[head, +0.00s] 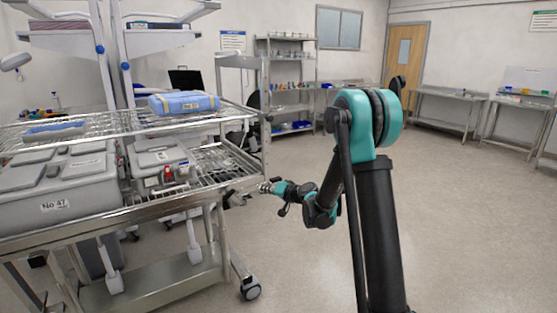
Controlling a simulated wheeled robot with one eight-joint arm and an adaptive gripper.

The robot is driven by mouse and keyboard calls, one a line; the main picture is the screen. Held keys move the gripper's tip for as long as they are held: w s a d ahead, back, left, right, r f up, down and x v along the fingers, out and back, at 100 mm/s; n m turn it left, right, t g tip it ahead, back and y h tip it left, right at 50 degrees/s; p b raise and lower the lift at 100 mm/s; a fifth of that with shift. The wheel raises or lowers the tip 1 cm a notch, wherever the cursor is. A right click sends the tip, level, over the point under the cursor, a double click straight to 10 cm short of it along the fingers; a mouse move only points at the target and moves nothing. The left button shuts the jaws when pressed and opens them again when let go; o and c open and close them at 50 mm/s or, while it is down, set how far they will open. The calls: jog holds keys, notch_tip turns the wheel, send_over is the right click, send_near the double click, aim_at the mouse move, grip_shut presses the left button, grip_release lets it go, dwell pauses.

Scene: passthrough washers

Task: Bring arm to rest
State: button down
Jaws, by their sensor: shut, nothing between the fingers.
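My arm stands right of the middle in the head view, with its teal and black joint raised and its far links reaching down and left. My gripper (265,187) is small in the picture and shut, with nothing held. It points left, near the right end of the metal wire-shelf cart (130,219). I cannot tell whether it touches the cart's edge.
The cart carries grey lidded boxes (58,206), a smaller grey box with red parts (160,165), and a blue wrapped pack (184,103) above. A shelf rack (285,75) and steel tables (447,96) line the back. Floor (470,220) at right is clear.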

jog(key=s+d+f+g+h, duration=0.2)
jog(key=s+d+h, duration=0.1)
jog(key=s+d, duration=0.6)
jog(key=s+d+f+g+h, duration=0.2)
jog(key=s+d, duration=0.7)
jog(key=s, duration=0.9)
jog(key=s+d+f+g+h, duration=0.2)
jog(key=s+d+f+h, duration=0.2)
jog(key=s+d, duration=0.5)
jog(key=s+h, duration=0.1)
jog(key=s, duration=0.3)
jog(key=shift+s+f+h, duration=0.2)
jog(key=shift+s+h, duration=0.1)
jog(key=shift+s, duration=0.05)
